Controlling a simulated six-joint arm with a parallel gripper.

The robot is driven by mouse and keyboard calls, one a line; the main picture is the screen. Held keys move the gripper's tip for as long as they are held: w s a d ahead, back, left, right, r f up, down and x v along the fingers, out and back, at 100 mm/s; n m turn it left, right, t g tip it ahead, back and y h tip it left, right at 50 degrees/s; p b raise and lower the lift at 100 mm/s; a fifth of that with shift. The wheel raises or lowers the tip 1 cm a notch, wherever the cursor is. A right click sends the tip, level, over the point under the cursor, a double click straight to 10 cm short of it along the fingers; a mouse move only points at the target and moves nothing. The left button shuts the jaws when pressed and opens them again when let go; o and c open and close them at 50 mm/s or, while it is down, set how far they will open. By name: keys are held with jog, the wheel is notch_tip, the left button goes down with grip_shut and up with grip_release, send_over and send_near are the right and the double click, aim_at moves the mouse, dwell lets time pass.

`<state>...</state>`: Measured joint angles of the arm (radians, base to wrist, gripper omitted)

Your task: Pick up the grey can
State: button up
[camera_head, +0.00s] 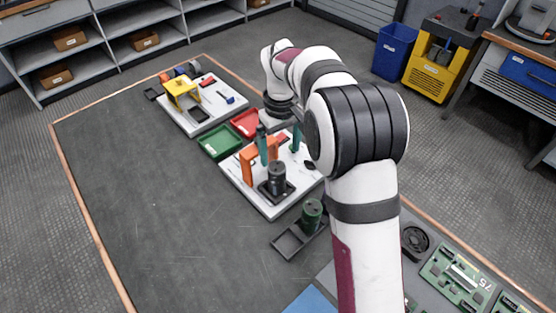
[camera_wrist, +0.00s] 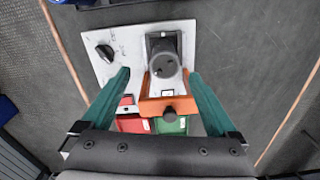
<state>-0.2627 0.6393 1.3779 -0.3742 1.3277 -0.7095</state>
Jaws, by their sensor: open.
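The dark grey can (camera_head: 277,175) stands upright in a black square holder on a white board (camera_head: 268,209). My gripper (camera_head: 280,155) is open and empty. In the wrist view its teal fingers (camera_wrist: 160,76) point down at the board, with the can's top between the tips. The height gap between tips and can is hard to judge.
A black knob (camera_wrist: 104,52) sits on the board. The mat's left side is clear.

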aim_at(277, 176)
jog(key=f, duration=0.7)
jog(key=a+f, duration=0.1)
jog(key=f, duration=0.2)
jog(key=shift+f, duration=0.4)
grip_shut()
